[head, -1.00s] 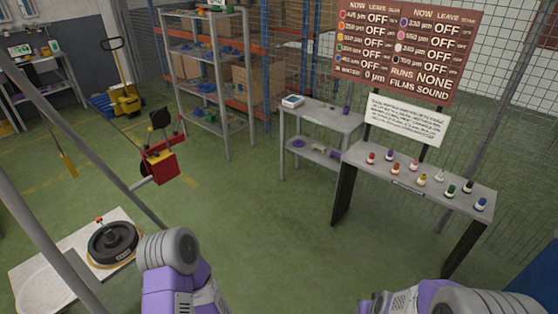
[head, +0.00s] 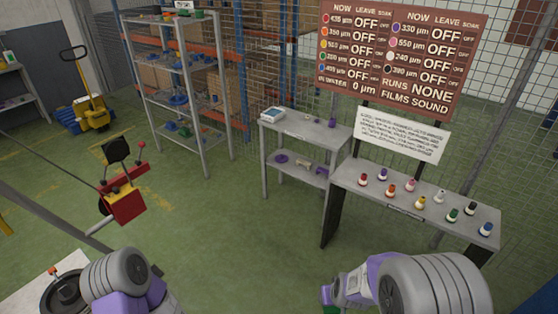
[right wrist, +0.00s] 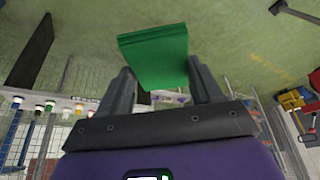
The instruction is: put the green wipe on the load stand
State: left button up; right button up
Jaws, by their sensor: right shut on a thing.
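The green wipe (right wrist: 155,57) is a flat green block-like piece between the two fingers of my right gripper (right wrist: 160,85) in the right wrist view. The gripper is shut on it and holds it in the air. In the head view only a small green bit of it (head: 330,310) shows at the bottom edge. A grey two-level stand (head: 305,130) is ahead in the middle. I cannot tell from any readable label whether it is the load stand. My left arm shows at the lower left, but its gripper is out of view.
A grey table (head: 350,178) with several coloured bottles stands at the right, below a brown board (head: 395,60). A tall shelf rack (head: 187,90) stands behind at left. A red and yellow device (head: 125,200) and a black turntable (head: 62,295) are at the left. Green floor between is clear.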

aim_at(330, 138)
jog(key=i, duration=4.15)
jog(key=z, duration=0.8)
